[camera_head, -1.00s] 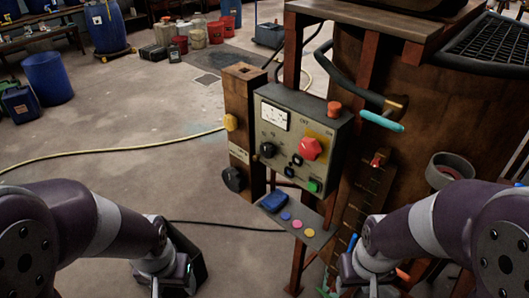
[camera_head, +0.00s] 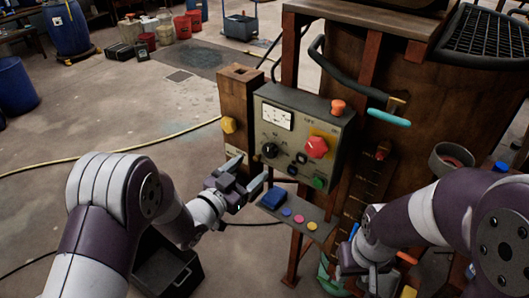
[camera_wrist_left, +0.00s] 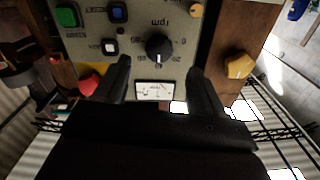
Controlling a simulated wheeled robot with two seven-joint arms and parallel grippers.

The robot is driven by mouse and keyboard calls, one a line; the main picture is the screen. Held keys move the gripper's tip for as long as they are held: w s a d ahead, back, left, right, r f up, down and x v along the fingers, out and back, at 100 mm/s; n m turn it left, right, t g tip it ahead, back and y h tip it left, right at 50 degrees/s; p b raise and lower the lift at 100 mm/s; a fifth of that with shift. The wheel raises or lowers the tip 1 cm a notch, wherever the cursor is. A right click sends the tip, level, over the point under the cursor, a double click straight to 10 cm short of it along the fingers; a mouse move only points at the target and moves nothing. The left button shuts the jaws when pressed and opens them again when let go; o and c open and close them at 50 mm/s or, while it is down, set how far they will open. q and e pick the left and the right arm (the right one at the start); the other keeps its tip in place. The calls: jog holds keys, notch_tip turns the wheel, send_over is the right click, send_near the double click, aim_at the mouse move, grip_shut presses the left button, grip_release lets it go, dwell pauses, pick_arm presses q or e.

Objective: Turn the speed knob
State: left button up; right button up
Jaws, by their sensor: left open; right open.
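The speed knob (camera_head: 270,150) is a black dial low on the left of the grey control panel (camera_head: 283,103). In the left wrist view the knob (camera_wrist_left: 159,48) has a white mark and a numbered scale with the word "rpm". My left gripper (camera_head: 248,174) is open and empty, below and left of the knob in the head view. In the left wrist view its fingertips (camera_wrist_left: 160,67) lie on either side of the knob's line, apart from it. My right arm hangs at the lower right, its jaws out of sight.
A red knob (camera_head: 316,147) on a yellow plate and an orange button (camera_head: 338,107) are close by. A yellow knob (camera_head: 228,125) is on the wooden post at left. A cyan-handled lever (camera_head: 388,117) juts out at right.

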aim_at(268, 153)
pick_arm(q)
jog(key=p+x, duration=0.1)
jog(key=x, duration=0.6)
jog(key=shift+d, duration=0.1)
jog(key=shift+w, duration=0.1)
jog(key=c, duration=1.1)
